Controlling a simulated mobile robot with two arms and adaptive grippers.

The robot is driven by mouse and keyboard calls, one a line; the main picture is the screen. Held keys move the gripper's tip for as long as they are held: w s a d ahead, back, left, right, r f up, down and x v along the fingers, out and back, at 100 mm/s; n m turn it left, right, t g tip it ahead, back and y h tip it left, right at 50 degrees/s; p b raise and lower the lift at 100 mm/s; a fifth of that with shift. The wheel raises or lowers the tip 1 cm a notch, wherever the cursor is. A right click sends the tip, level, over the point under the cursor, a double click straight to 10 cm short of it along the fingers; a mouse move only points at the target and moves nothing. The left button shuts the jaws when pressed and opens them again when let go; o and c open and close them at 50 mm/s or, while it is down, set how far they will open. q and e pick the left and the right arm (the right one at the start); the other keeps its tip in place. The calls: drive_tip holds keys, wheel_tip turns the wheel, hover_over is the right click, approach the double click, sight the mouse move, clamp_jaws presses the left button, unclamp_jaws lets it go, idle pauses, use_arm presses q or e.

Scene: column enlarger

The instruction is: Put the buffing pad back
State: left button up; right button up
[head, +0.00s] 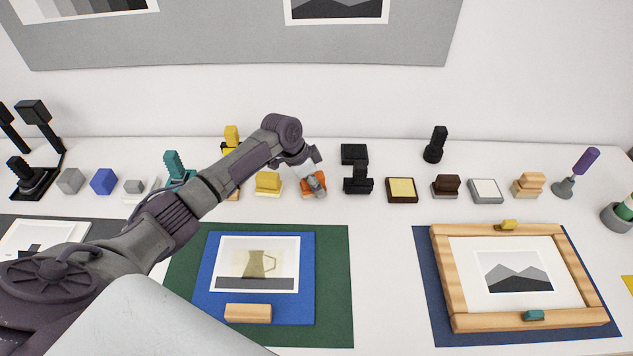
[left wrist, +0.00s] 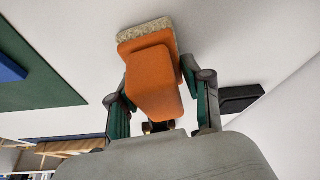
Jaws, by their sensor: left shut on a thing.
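The buffing pad, an orange block with a beige fuzzy face (left wrist: 146,38), is between the fingers of my left gripper (left wrist: 153,90) in the left wrist view. The gripper is shut on the orange body, with the fuzzy face beyond the fingers. In the head view the orange pad (head: 315,188) shows under my left gripper (head: 313,178), in the row of tools between a yellow block and a black stand. The gripper partly hides it. I cannot tell whether the pad touches the table. My right gripper is not in view.
A yellow block (head: 268,182) stands close left and a black stand (head: 358,180) close right. Further right are a yellow-topped tray (head: 402,190) and a brown block (head: 446,187). In front lie a green mat (head: 338,285) and a wooden frame (head: 445,275). White table shows between them.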

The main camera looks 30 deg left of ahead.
use_arm(q)
drive_tip(key=o, duration=1.1)
drive_tip(key=shift+f, duration=0.1)
drive_tip(key=shift+p+v, duration=4.05)
drive_tip(key=v, duration=1.2)
drive_tip(key=shift+s, duration=0.1)
